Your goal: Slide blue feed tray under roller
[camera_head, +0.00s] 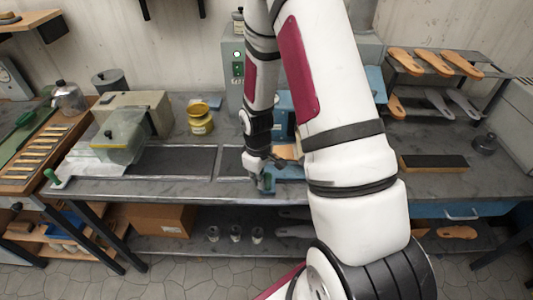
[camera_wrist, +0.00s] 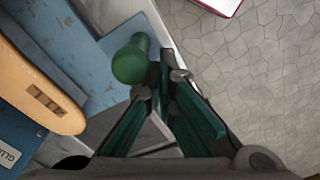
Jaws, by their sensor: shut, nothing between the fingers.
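The blue feed tray (camera_wrist: 112,88) lies at the upper left of the wrist view, with worn paint and a green rounded handle (camera_wrist: 130,60) at its edge. In the head view only a strip of the blue tray (camera_head: 291,173) shows beside my arm. My gripper (camera_wrist: 168,75) has its green fingers together and empty, with the tips right beside the handle; I cannot tell whether they touch it. In the head view my gripper (camera_head: 267,180) is low over the bench's front edge. The roller is hidden behind my arm; part of a blue machine (camera_head: 285,104) shows.
On the bench stand a yellow tin (camera_head: 200,122) and a beige machine with a clear cover (camera_head: 118,140). A rack of soles (camera_head: 435,66) stands at right. Floor lies beyond the bench edge.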

